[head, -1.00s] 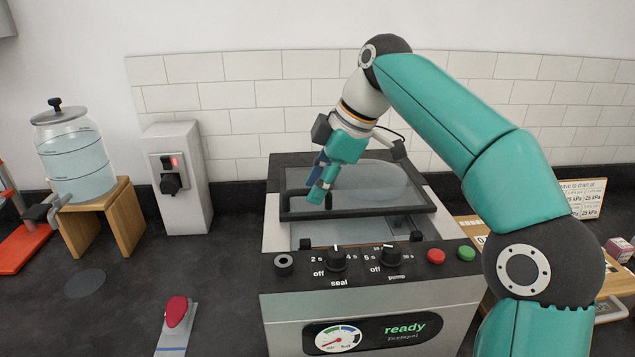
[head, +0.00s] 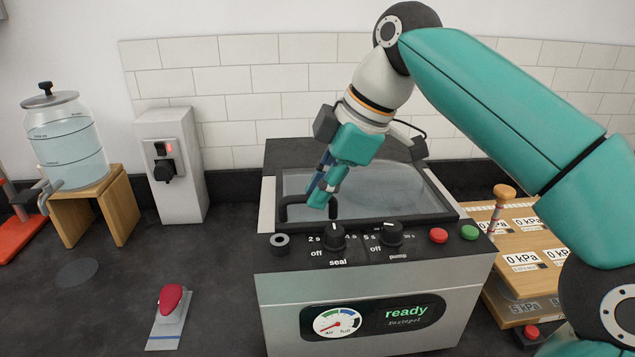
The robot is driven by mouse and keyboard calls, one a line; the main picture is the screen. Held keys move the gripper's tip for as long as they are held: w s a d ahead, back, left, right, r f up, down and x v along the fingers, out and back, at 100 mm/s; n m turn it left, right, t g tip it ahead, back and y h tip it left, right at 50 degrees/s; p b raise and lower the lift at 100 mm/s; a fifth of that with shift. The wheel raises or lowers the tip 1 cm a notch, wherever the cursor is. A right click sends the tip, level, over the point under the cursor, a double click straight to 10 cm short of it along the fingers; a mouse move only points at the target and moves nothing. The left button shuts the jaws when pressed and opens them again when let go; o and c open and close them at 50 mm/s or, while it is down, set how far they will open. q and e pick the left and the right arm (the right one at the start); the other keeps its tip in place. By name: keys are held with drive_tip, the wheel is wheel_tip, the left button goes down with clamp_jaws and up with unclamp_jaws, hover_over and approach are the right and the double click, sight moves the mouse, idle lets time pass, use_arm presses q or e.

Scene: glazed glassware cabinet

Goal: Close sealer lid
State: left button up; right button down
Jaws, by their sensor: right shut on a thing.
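The vacuum sealer (head: 375,290) stands in the middle of the counter, with seal and pump knobs, a red and a green button, a gauge and a display reading "ready". Its framed clear lid (head: 400,195) lies low over the chamber, its front edge close behind the control panel. I cannot tell whether it is fully seated. My right gripper (head: 318,202) is shut on the black lid handle (head: 296,203) at the lid's front left. My left gripper is not in view.
A water dispenser (head: 68,145) on a wooden stand and a grey switch box (head: 175,165) are at left. A red-topped device (head: 170,305) lies front left. A wooden board with kPa labels (head: 525,255) is at right. My right arm crosses the upper right.

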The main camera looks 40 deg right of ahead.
drive_tip(key=shift+s, duration=0.1)
drive_tip(key=c, duration=1.5)
unclamp_jaws()
drive_tip(key=o, duration=0.3)
drive_tip(key=shift+s+a, duration=0.1)
drive_tip(key=shift+s, duration=0.05)
drive_tip(key=shift+v, duration=3.65)
